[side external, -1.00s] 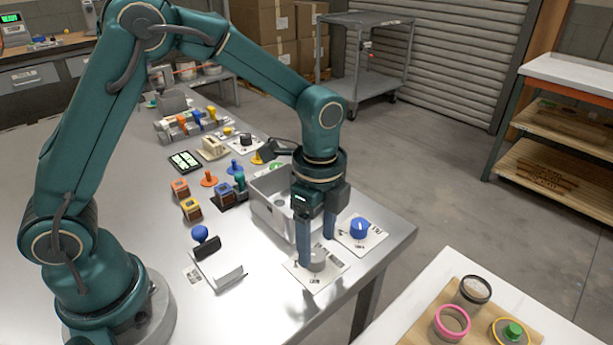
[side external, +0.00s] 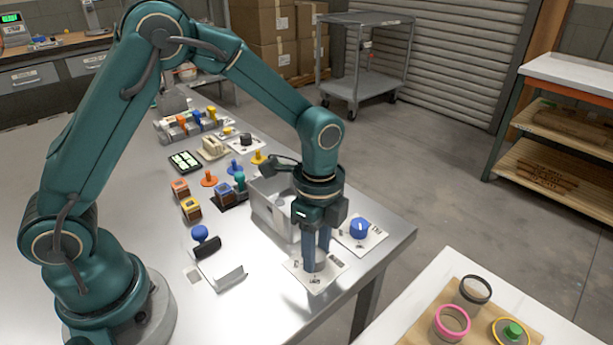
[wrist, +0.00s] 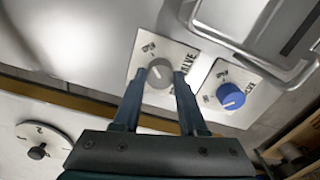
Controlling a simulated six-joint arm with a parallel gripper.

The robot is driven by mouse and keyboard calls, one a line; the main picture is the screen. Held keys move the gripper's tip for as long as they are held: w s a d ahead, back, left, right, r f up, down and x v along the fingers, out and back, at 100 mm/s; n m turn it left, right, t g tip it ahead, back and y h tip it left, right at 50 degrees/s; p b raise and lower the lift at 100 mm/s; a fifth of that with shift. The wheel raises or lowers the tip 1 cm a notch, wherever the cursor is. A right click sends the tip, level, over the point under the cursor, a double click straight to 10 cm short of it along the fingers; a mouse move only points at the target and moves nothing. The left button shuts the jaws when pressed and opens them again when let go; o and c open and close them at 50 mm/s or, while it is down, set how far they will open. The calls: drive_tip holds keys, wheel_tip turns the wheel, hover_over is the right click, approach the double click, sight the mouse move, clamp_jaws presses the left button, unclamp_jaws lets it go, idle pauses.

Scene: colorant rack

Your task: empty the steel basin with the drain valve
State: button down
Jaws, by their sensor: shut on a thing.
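My gripper (side external: 316,266) points down at the table's front corner, its fingers around a grey round knob. In the wrist view my gripper (wrist: 158,78) has one finger on each side of the grey knob (wrist: 159,73), shut on it. The knob sits on a white card (wrist: 140,58) marked VALVE; the rest of the print is too small to read. In the side view the fingers mostly hide the knob. The steel basin (side external: 268,211) stands just behind my gripper; its rim also shows in the wrist view (wrist: 228,43). Its contents cannot be seen.
A blue knob (side external: 358,229) on a second VALVE card stands close to the right of my gripper. A side table with jars (side external: 452,322) is at the front right.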

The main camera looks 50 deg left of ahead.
drive_tip(key=n, duration=0.4)
drive_tip(key=shift+n, duration=0.4)
drive_tip(key=n, duration=0.4)
drive_tip(key=shift+w+n, duration=0.1)
drive_tip(key=shift+n, duration=0.2)
drive_tip(key=n, duration=0.4)
drive_tip(key=shift+n, duration=1.9)
drive_tip(key=shift+c, duration=2.2)
unclamp_jaws()
